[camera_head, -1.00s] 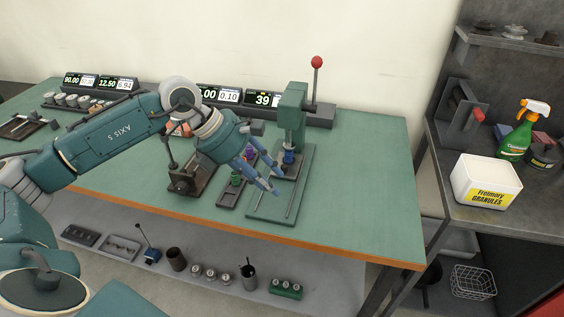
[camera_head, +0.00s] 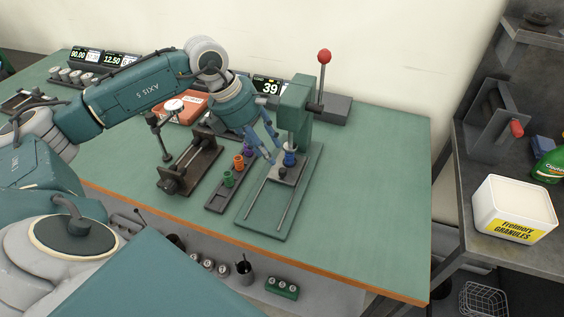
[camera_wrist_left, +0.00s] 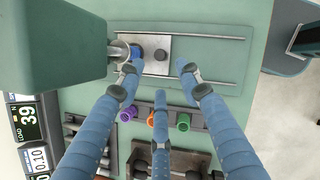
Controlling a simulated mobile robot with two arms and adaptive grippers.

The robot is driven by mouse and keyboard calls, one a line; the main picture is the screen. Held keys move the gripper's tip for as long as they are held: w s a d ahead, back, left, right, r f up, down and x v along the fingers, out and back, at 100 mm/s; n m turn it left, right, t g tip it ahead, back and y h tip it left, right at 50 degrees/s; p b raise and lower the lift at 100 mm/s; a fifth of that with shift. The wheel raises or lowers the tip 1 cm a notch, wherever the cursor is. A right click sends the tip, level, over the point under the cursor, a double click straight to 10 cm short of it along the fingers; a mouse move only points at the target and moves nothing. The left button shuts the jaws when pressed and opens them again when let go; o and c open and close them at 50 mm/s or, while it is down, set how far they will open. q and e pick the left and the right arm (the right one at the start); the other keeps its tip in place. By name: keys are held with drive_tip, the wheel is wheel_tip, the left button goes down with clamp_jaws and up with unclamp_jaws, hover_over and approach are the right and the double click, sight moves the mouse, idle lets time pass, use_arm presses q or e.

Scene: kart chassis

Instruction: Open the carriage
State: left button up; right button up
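The carriage (camera_head: 278,179) is a small grey plate on two rails of the green press (camera_head: 293,115). It bears a blue cup (camera_head: 290,159) under the press head and a dark knob (camera_head: 283,170) at its front. In the left wrist view, the carriage (camera_wrist_left: 150,66) shows with its blue cup (camera_wrist_left: 136,51) and dark knob (camera_wrist_left: 162,55). My left gripper (camera_head: 272,154) is open and empty beside the carriage. In the wrist view, its three spread fingers (camera_wrist_left: 158,76) surround the knob area without closing on it; contact cannot be told. My right gripper is not in view.
A rack with green (camera_head: 228,180), orange (camera_head: 239,162) and purple cups stands left of the press. A dark fixture (camera_head: 190,170) stands further left. The press lever has a red ball (camera_head: 324,56). The bench's right part is clear. A white granules tub (camera_head: 515,205) is on the side table.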

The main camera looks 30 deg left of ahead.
sight(282, 170)
use_arm(q)
drive_tip(key=p+x, duration=0.1)
drive_tip(key=x, duration=0.4)
drive_tip(key=shift+s+d, duration=0.1)
drive_tip(key=x, duration=0.3)
drive_tip(key=shift+p, duration=0.35)
drive_tip(key=shift+f, duration=0.2)
drive_tip(key=shift+w, duration=0.2)
clamp_jaws()
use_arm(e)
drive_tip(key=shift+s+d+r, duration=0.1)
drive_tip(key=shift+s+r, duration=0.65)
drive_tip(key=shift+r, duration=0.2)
